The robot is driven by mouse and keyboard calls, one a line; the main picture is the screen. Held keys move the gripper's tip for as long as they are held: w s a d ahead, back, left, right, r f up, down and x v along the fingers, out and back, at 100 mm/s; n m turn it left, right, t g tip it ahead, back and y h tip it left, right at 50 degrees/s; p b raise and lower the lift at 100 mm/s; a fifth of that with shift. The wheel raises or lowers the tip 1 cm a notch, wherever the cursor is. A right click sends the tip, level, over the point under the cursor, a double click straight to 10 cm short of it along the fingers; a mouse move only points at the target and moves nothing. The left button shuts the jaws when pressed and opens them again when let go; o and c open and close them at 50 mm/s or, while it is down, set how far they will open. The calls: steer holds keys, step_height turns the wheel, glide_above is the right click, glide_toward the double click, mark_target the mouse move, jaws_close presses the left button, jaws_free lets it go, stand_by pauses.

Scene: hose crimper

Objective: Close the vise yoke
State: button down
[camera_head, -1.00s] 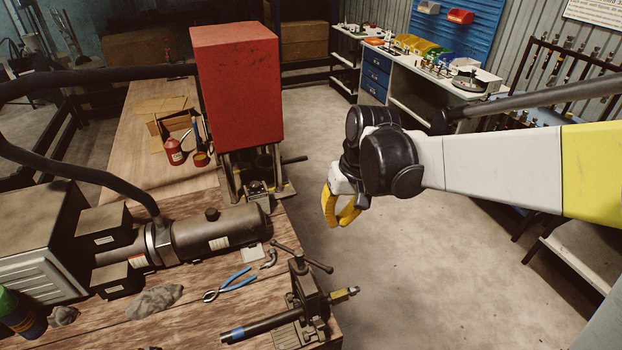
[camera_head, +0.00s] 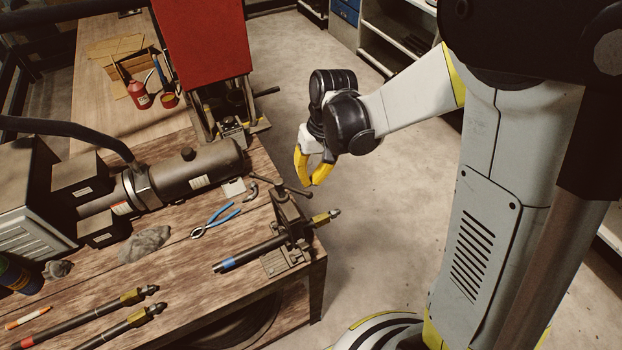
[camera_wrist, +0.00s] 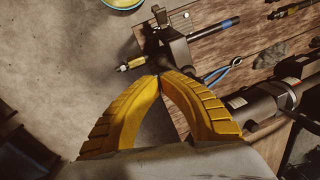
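The dark metal vise (camera_head: 291,219) stands at the front right corner of the wooden bench, with a T-shaped handle (camera_head: 293,189) on top. A black hose with a blue band (camera_head: 240,256) lies through it, its brass fitting (camera_head: 325,217) sticking out on the right. Whether the yoke is fully open is hard to tell. My gripper (camera_head: 309,182) has yellow fingers, points down and is apart from the vise, above and beyond its handle. In the wrist view, the fingertips (camera_wrist: 161,76) meet with nothing between them. The vise (camera_wrist: 172,45) appears just past the tips there.
Blue-handled pliers (camera_head: 216,220) lie left of the vise. A cylindrical machine (camera_head: 195,171) and a red press (camera_head: 200,45) stand behind. More hoses (camera_head: 92,315) lie at the bench's front left. The floor (camera_head: 375,225) right of the bench is clear.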

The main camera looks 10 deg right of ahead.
steer(key=shift+s+f, duration=0.15)
steer(key=shift+f, duration=0.1)
steer(key=s+d+f+t+b, duration=0.1)
steer(key=s+f+t+b, duration=0.1)
steer(key=s, duration=0.4)
steer(key=shift+d+f+t+y+b, duration=0.4)
steer(key=shift+t+b, duration=0.1)
steer(key=shift+b, duration=0.35)
steer(key=shift+s+r, duration=0.1)
